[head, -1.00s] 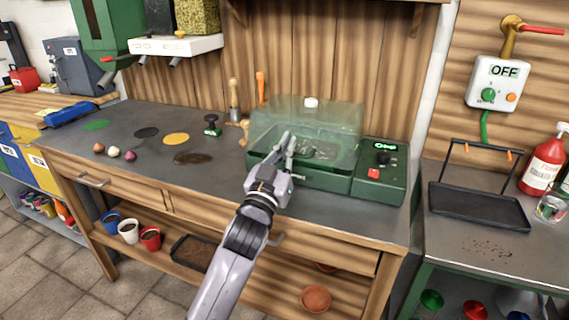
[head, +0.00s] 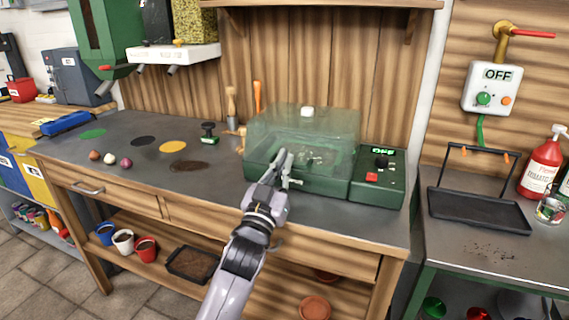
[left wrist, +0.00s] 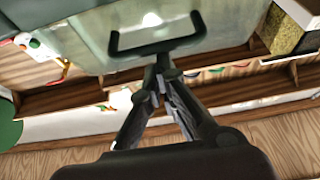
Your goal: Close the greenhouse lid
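The greenhouse (head: 300,183) is a green tray with a clear, green-tinted lid (head: 322,125), on the bench at the back right. The lid sits low over the tray, and any small gap at its front edge is hard to see. My left gripper (head: 284,160) is at the front of the lid. In the left wrist view, the lid's dark bracket handle (left wrist: 125,51) is straight ahead. The left fingertips (left wrist: 163,62) are together and appear to touch the handle's bar. I cannot tell whether the bar is between them. My right gripper is not in view.
A green control box (head: 377,188) with a red button adjoins the greenhouse on the right. A small stamp-like tool (head: 209,133) and a wooden-handled tool (head: 232,108) stand to the left. A black tray (head: 478,208) is on the right bench.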

